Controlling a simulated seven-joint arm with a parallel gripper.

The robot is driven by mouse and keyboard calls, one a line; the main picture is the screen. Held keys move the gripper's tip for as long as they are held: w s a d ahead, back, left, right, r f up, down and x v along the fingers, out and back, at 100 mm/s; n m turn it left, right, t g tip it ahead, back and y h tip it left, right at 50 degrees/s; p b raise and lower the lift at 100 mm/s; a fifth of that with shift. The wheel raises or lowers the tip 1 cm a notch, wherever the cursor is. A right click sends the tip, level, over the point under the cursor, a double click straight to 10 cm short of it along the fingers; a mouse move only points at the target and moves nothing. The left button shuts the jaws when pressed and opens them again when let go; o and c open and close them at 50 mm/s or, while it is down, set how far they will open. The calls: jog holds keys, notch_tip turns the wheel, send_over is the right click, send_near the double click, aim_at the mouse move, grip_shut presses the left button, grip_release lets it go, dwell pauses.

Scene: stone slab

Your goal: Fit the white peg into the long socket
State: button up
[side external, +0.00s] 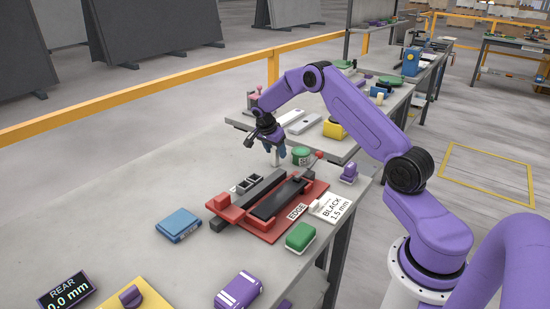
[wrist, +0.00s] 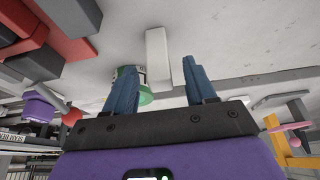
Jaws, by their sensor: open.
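The white peg (side external: 275,158) appears as a pale upright piece at my gripper, behind the red fixture. In the wrist view the white peg (wrist: 157,52) shows against the slab, in the gap between my blue fingertips. I cannot tell which opening is the long socket.
A green round container (side external: 301,155) stands just right of my gripper. A blue box (side external: 178,224), a green block (side external: 300,236), a purple box (side external: 238,290) and a label card (side external: 331,208) surround the fixture.

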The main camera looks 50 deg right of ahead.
grip_shut()
